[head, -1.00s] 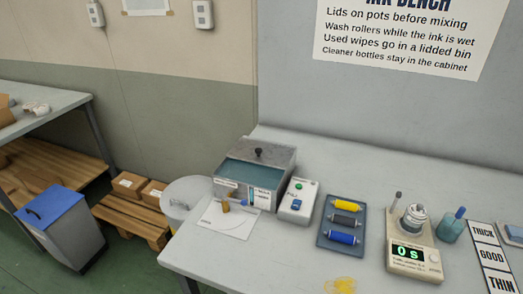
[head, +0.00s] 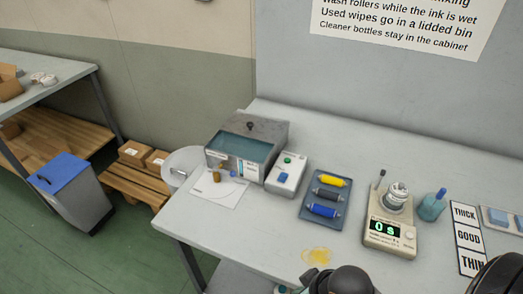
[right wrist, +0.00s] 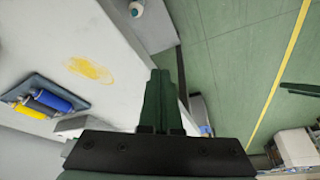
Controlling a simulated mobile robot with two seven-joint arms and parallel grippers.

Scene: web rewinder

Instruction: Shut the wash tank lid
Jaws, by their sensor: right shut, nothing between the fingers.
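The wash tank (head: 238,165) is a grey box at the back left of the bench in the head view. Its top is open and teal liquid shows inside. Its grey lid (head: 268,129), with a black knob, stands raised along the back edge. My right gripper (right wrist: 160,75) shows in the right wrist view with its dark green fingers together and nothing between them. It points out near the bench edge, well apart from the tank. My left gripper is not in view.
Right of the tank are a control box (head: 286,175), a blue tray (head: 318,215) of rollers, a scale (head: 388,235) with a pot, and a blue bottle (head: 432,206). A yellow stain (head: 317,256) marks the bench. A blue-lidded bin (head: 75,195) stands on the floor.

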